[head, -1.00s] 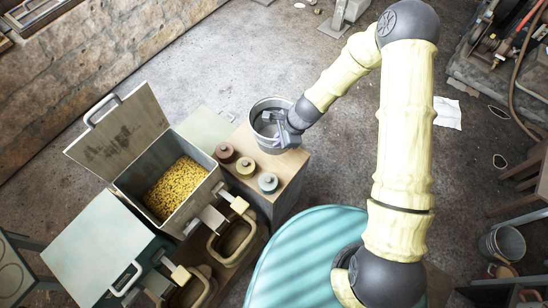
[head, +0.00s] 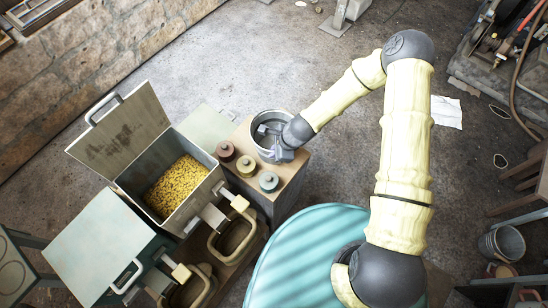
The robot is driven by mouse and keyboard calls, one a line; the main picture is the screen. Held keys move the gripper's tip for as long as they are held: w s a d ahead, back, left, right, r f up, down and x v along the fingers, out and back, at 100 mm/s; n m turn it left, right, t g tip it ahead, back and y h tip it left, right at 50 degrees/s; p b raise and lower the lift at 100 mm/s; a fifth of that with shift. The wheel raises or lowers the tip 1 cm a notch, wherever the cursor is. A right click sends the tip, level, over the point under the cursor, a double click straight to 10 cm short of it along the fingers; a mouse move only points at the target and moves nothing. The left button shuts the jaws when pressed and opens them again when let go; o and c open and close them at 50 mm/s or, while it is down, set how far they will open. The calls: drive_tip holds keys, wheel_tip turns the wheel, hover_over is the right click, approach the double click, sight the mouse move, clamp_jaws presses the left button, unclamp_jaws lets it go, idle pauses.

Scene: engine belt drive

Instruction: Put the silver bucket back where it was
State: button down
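A silver bucket (head: 268,120) is upright at the far end of a wooden-topped cabinet (head: 296,165). From this view it appears to rest on the cabinet top, but its base is partly hidden. My gripper (head: 279,153) is at the bucket's near right rim, pointing down and touching or very close to it. My wrist hides part of the rim, and the fingers are too small and covered to tell whether they close on it. A second metal bucket (head: 502,243) stands on the floor at the far right.
Red, yellow and blue round knobs (head: 246,167) stand on the cabinet beside the silver bucket. An open bin of yellow grains (head: 180,186) is to the left. A teal round surface (head: 310,250) is in front.

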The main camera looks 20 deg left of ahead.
drive_tip(key=shift+f, duration=0.85)
drive_tip(key=shift+f+p, duration=0.45)
drive_tip(key=shift+f, duration=1.65)
drive_tip(key=c, duration=1.6)
unclamp_jaws()
drive_tip(key=shift+f, duration=0.1)
drive_tip(key=b+v, duration=0.1)
drive_tip(key=v, duration=1.1)
